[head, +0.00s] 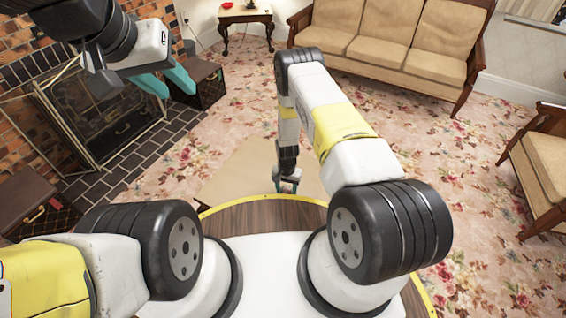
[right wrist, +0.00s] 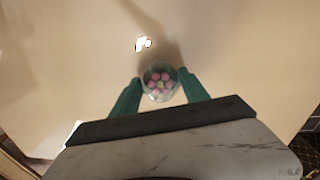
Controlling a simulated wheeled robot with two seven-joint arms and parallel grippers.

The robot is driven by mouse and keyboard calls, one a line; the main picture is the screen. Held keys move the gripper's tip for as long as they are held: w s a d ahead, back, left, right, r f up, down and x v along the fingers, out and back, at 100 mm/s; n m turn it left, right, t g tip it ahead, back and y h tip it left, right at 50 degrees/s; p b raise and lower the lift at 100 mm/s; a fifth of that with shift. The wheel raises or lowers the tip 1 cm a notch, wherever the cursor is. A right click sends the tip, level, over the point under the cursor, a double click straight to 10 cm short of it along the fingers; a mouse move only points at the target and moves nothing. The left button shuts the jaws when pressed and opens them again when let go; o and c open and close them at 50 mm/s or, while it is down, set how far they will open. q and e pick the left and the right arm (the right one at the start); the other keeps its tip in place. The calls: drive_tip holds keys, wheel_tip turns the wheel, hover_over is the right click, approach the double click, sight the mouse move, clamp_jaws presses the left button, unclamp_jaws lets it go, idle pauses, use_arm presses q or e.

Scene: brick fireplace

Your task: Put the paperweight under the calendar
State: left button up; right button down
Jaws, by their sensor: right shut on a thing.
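The paperweight (right wrist: 160,82) is a round clear glass piece with pink flower shapes inside, seen in the right wrist view. My right gripper (right wrist: 161,88) is shut on it, with one teal finger on each side. In the head view my right gripper (head: 287,185) points down over the pale tabletop, and the paperweight cannot be made out there. My left gripper (head: 180,94) is raised at the upper left, open and empty, far from the paperweight. I cannot make out a calendar in either view.
The pale beige tabletop (head: 238,178) lies just in front of my base and is largely bare. A small white patch (right wrist: 143,43) shows beyond the paperweight. A brick fireplace (head: 100,110) and dark cases (head: 205,85) stand left. A sofa (head: 395,40) stands behind, an armchair (head: 545,160) right.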

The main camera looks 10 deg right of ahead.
drive_tip(key=c, duration=0.6)
unclamp_jaws()
drive_tip(key=shift+o, duration=0.2)
